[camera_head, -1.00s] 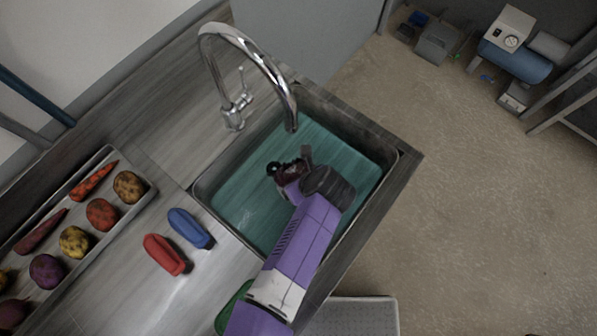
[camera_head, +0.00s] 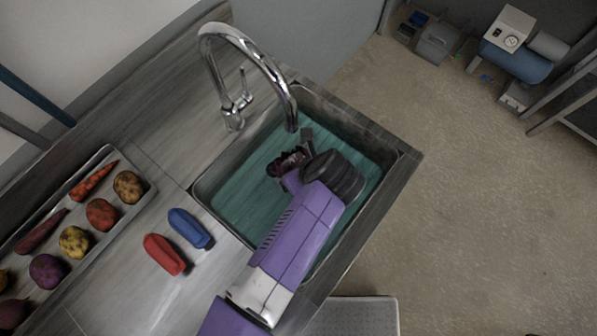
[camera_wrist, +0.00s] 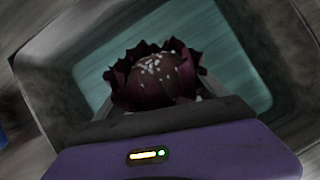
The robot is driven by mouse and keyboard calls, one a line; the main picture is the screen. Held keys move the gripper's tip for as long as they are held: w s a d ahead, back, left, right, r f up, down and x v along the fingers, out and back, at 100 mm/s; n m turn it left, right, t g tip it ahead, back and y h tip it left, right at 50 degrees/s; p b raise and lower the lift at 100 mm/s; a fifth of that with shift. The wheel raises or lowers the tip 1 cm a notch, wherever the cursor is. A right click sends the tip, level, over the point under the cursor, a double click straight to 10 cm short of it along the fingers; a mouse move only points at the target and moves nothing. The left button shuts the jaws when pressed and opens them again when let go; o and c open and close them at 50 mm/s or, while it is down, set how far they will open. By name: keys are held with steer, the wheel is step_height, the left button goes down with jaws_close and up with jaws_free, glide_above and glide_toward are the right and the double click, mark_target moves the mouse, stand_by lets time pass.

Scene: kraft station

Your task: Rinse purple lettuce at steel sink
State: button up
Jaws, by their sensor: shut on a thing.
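The purple lettuce (camera_wrist: 158,75) is dark and leafy, with white specks on its top in the wrist view. My gripper (camera_head: 290,160) is shut on it and holds it over the steel sink (camera_head: 213,177). In the head view the lettuce (camera_head: 286,163) is a small dark shape, partly hidden by my wrist. The sink holds teal water (camera_head: 240,205). The chrome faucet (camera_head: 243,36) arches over the sink, its spout end close to the lettuce. Whether the lettuce touches the water cannot be told.
A blue brush-like object (camera_head: 189,228) and a red one (camera_head: 164,254) lie on the counter left of the sink. A tray (camera_head: 146,193) of carrots and several round vegetables stands farther left. Open floor (camera_head: 470,220) lies to the right.

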mark_target(298, 155)
steer(key=shift+r, duration=4.9)
steer(key=shift+r, duration=2)
